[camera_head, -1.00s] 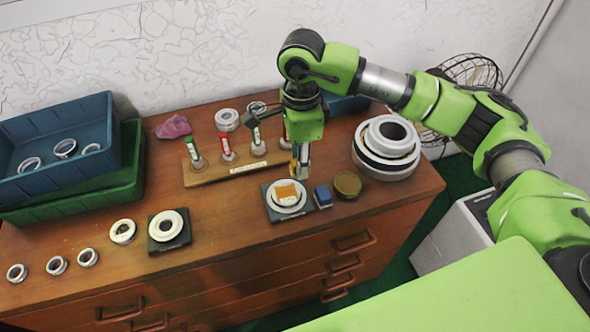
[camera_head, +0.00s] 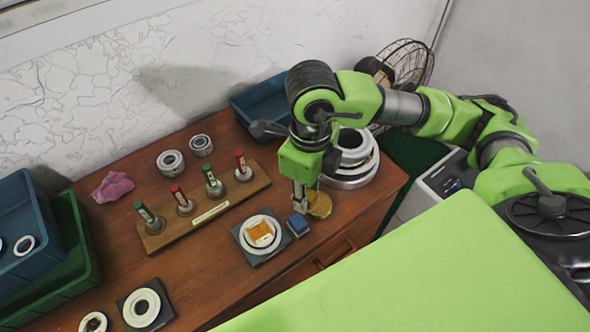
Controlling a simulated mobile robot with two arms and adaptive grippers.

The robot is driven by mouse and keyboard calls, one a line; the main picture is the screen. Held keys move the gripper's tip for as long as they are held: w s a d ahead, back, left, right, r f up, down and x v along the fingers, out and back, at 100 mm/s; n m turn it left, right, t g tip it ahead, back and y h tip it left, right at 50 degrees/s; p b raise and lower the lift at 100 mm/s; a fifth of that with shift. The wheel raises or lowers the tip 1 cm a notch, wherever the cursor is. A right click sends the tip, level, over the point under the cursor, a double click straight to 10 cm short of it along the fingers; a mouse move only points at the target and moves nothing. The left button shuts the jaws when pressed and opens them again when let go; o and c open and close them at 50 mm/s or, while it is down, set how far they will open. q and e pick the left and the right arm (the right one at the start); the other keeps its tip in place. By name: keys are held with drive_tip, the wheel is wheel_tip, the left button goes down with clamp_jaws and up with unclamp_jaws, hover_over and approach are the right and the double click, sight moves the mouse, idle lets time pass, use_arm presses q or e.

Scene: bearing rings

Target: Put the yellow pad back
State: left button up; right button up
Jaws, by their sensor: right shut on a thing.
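My right gripper (camera_head: 301,203) is shut on a small yellow pad (camera_head: 314,187), of which only a sliver shows beside the fingers. It hangs low over the wooden top, behind the blue block (camera_head: 298,225) and beside the round gold tin (camera_head: 320,207). The gripper partly covers the tin, and I cannot tell whether the pad touches it. To the left, an orange-yellow square piece (camera_head: 260,233) lies on a white ring (camera_head: 245,242) on a dark square plate (camera_head: 262,257). My left gripper is out of view.
A wooden rack (camera_head: 160,240) with several coloured-capped markers stands behind the ring. Stacked large rings (camera_head: 350,178) and a blue bin (camera_head: 250,103) are behind the gripper. More bins (camera_head: 75,240) stand at left. Bare wood lies between the rack and front plates.

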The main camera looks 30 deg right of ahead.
drive_tip(key=shift+w+d, duration=0.15)
drive_tip(key=shift+w, duration=0.05)
drive_tip(key=w+d+f+p, duration=0.1)
drive_tip(key=w+f, duration=0.1)
drive_tip(key=w, duration=0.1)
drive_tip(key=w+d+f+p, duration=0.1)
drive_tip(key=w+f, duration=0.2)
drive_tip(key=w, duration=0.1)
drive_tip(key=w+d+f+p, duration=0.1)
drive_tip(key=w+f+p, duration=0.1)
drive_tip(key=w+f, duration=0.1)
drive_tip(key=shift+w+d+f, duration=0.2)
drive_tip(key=shift+w+d, duration=0.2)
drive_tip(key=shift+w, duration=0.3)
drive_tip(key=shift+w+d+f+p, duration=0.2)
drive_tip(key=shift+w+f+p, duration=0.1)
drive_tip(key=shift+w+f, duration=0.35)
wheel_tip(320, 180, down, 2)
drive_tip(key=shift+s+f+p, duration=0.15)
drive_tip(key=shift+p, duration=0.6)
drive_tip(key=shift+f, duration=0.4)
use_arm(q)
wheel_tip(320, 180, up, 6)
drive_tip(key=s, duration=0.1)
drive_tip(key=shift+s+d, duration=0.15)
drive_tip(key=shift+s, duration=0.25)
use_arm(e)
drive_tip(key=shift+f, duration=0.1)
